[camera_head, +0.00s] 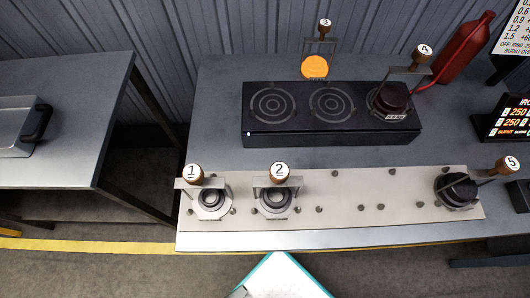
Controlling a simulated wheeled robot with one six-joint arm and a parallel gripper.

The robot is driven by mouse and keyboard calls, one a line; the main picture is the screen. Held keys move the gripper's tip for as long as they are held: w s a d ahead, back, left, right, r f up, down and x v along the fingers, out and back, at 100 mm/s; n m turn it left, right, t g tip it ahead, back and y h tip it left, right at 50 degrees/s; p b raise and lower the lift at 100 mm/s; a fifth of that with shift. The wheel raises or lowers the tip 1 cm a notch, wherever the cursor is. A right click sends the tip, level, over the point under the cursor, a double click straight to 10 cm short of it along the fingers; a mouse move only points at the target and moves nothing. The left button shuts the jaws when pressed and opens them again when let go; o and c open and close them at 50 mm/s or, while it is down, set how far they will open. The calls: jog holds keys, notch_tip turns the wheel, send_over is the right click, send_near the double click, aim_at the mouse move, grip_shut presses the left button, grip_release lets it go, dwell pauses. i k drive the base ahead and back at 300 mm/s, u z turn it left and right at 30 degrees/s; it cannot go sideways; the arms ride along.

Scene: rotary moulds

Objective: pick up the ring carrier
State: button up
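Several numbered pieces with brown knobs and metal brackets are in view; I cannot tell which is the ring carrier. Piece 1 (209,201) and piece 2 (274,198) stand on the left of a pale plate, each with a round metal ring below its bracket. Piece 5 (457,190), with a dark round top, is at that plate's right end. Piece 4 (391,99), dark red-brown on top, sits on the right burner of a black hot plate. Knob 3 (324,27) stands behind the hot plate, by an orange disc (315,67). My gripper is not in view.
The pale plate (335,222) has small pegs and clear space in its middle. The black hot plate (300,131) has two empty burners. A red bottle (464,47) with a red hose and a lit display (508,119) are at right. A side table (75,85) holds a metal box (12,128).

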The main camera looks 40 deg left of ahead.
aim_at(276, 197)
jog(key=z, duration=0.55)
jog(key=k, duration=0.15)
jog(key=u, duration=1.1)
jog(key=i, duration=0.25)
jog(key=z, duration=0.45)
jog(key=k, duration=0.95)
jog(key=u, duration=1.85)
